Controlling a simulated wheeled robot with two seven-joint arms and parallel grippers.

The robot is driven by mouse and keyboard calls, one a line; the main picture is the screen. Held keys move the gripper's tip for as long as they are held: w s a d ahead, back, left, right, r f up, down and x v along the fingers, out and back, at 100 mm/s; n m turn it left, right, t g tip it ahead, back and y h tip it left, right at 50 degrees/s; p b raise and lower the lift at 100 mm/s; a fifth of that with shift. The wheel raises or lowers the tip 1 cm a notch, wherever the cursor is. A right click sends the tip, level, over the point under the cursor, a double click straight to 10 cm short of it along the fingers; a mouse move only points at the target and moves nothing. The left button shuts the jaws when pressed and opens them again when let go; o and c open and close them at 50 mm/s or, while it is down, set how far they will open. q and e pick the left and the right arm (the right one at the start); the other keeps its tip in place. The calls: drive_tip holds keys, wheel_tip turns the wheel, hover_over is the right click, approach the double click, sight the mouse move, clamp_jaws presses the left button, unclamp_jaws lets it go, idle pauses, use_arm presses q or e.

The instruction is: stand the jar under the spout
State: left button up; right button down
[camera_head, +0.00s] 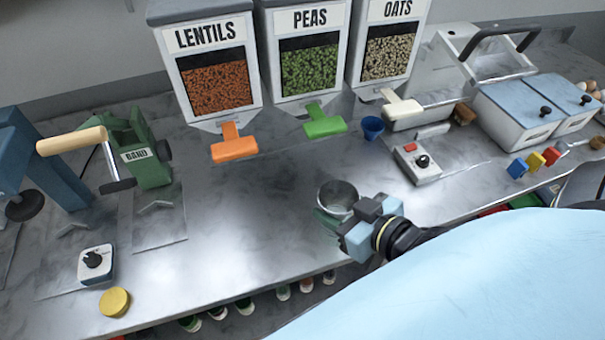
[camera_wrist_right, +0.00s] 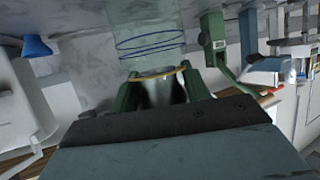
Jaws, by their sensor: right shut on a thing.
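A clear glass jar (camera_head: 338,194) with an open top is near the front middle of the steel counter in the head view. My right gripper (camera_head: 345,222) is shut on it from the near right side. In the right wrist view the jar (camera_wrist_right: 150,42) shows as clear glass with blue rings, between the green fingers (camera_wrist_right: 165,92). I cannot tell whether its base touches the counter. Behind it stand the lentils dispenser (camera_head: 235,120) with an orange spout lever, the peas dispenser (camera_head: 275,50) with a green one and the oats dispenser (camera_head: 355,70) with a white one. My left gripper is not in view.
A blue cup (camera_head: 372,127) stands below the oats dispenser. A grey switch box (camera_head: 417,163) is to the right of the jar. A green band machine (camera_head: 145,150), a knob box (camera_head: 96,262) and a yellow lid (camera_head: 115,302) are at left.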

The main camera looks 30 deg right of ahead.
drive_tip(key=w+d+p, duration=0.1)
drive_tip(key=w+d, duration=0.1)
drive_tip(key=w, duration=0.7)
drive_tip(key=w+d+p, duration=0.1)
drive_tip(key=w+d, duration=0.2)
drive_tip(key=w, duration=0.7)
wheel_tip(320, 180, down, 7)
drive_tip(key=shift+w+a, duration=0.15)
drive_tip(key=shift+b, duration=0.3)
drive_tip(key=c, duration=0.7)
unclamp_jaws()
drive_tip(key=shift+f, duration=0.1)
drive_tip(key=v, duration=1.2)
